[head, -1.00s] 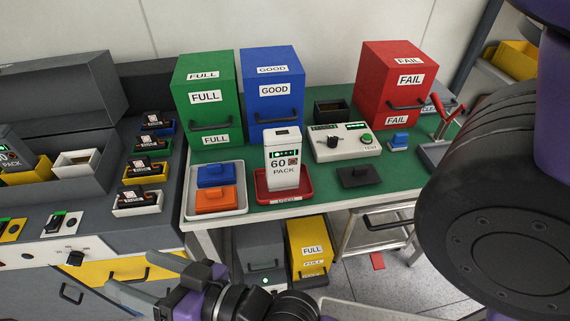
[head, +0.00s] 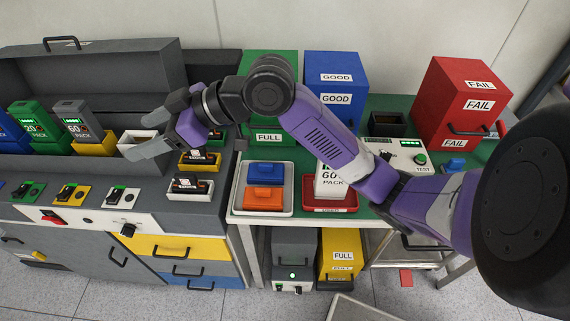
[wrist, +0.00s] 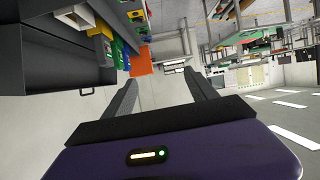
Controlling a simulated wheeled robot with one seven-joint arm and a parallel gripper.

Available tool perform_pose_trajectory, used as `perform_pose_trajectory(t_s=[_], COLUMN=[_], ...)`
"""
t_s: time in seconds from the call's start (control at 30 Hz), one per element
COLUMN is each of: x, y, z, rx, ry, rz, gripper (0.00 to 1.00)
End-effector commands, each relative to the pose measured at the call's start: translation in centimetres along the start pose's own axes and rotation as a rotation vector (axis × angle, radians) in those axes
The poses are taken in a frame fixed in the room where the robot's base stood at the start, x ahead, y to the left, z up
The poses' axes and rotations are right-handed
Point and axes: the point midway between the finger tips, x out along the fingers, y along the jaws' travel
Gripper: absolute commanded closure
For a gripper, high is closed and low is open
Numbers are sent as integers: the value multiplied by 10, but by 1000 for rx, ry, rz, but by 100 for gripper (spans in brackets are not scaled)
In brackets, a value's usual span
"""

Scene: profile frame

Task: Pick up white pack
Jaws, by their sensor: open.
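The white pack (head: 328,183), labelled "60 PACK", stands upright in a red tray (head: 330,208) on the green bench top. My purple arm crosses in front of it in the head view and hides its top. My gripper (head: 143,138) is left of the pack, in front of the grey charging console and close to a white empty-looking holder (head: 137,140). Its fingers point left and are apart, with nothing between them. The wrist view also shows the two open fingers (wrist: 162,88) with only room background between them.
Grey (head: 76,119), green and blue packs stand in the console at left. Green, blue (head: 331,88) and red (head: 462,97) bins stand at the back of the bench. A white tray (head: 289,193) with blue and orange blocks sits left of the pack.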

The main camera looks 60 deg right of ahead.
Motion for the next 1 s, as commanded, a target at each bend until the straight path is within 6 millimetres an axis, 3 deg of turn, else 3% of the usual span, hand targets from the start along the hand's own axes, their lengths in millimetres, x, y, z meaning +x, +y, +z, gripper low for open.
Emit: perform_pose_trajectory(t_s=[0.03,0.17,0.27,0.4,0.5,0.6,0.77,1.0], x=[-15,-58,-106,-187,-240,-276,-301,-294], y=[17,46,67,86,89,89,86,85], z=[18,78,128,191,223,242,256,277], rx=[-33,-74,-76,-37,6,42,71,74], ry=[-96,-351,-563,-842,-996,-1096,-1163,-1168], rz=[13,18,24,25,20,14,7,4], gripper=[34,34,34,34,34,34,34,34])
